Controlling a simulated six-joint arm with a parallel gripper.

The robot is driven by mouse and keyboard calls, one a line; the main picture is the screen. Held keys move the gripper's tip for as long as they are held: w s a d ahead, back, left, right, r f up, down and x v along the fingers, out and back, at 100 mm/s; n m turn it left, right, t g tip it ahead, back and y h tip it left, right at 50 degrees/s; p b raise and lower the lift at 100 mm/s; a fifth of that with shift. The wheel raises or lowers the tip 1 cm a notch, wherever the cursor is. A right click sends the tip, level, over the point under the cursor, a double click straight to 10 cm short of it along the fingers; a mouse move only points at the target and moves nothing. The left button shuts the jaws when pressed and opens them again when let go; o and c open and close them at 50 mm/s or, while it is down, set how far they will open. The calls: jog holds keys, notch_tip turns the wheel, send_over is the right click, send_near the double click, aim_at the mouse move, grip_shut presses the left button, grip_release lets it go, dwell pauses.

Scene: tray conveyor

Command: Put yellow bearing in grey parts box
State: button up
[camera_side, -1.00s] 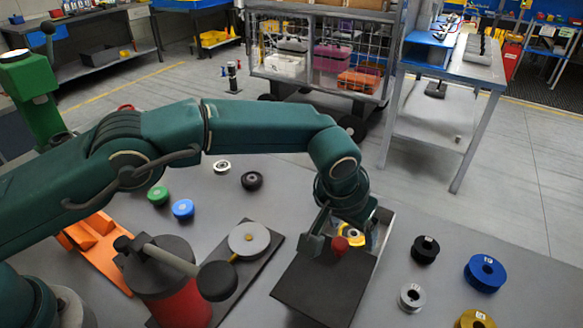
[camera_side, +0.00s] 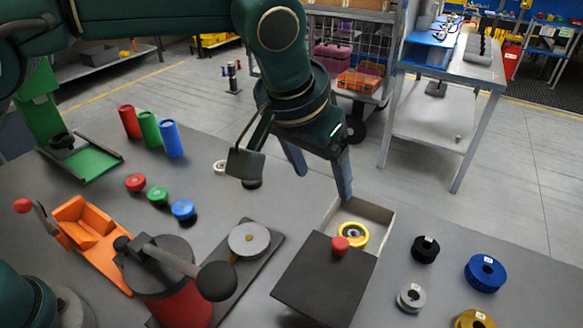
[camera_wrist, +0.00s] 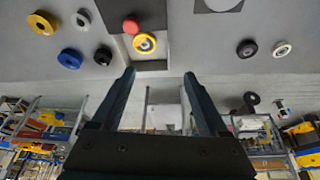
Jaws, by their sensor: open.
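The yellow bearing (camera_side: 352,234) lies inside the grey parts box (camera_side: 377,213), in the part left uncovered by the dark lid (camera_side: 318,277). The lid has a red knob (camera_side: 340,246) at its edge, beside the bearing. My gripper (camera_side: 322,182) is open and empty above the box, its fingers clear of the bearing. In the wrist view the open fingers (camera_wrist: 159,74) have nothing between them. The bearing (camera_wrist: 145,43) shows beyond them, next to the red knob (camera_wrist: 131,26).
Black (camera_side: 425,250), blue (camera_side: 485,273), silver (camera_side: 411,297) and gold (camera_side: 475,319) round parts lie right of the box. A red canister with a lever (camera_side: 180,290) and a grey disc on a dark plate (camera_side: 249,239) stand left. Red, green and blue cylinders (camera_side: 150,131) are further back.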

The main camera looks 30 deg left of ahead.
jog(key=s+a+r+n, duration=0.1)
jog(key=s+a+r, duration=0.25)
jog(key=a, duration=0.35)
jog(key=s+a+r, duration=0.2)
jog(key=s+a, duration=0.2)
jog(key=a, duration=0.3)
jog(key=s+a+f, duration=0.2)
jog(key=s+a, duration=0.1)
jog(key=s, duration=0.2)
jog(key=s+a+f+n+t, duration=0.1)
jog(key=s+a+f, duration=0.1)
jog(key=s, duration=0.3)
jog(key=shift+s+a+f+y, duration=0.4)
jog(key=shift+a, duration=0.25)
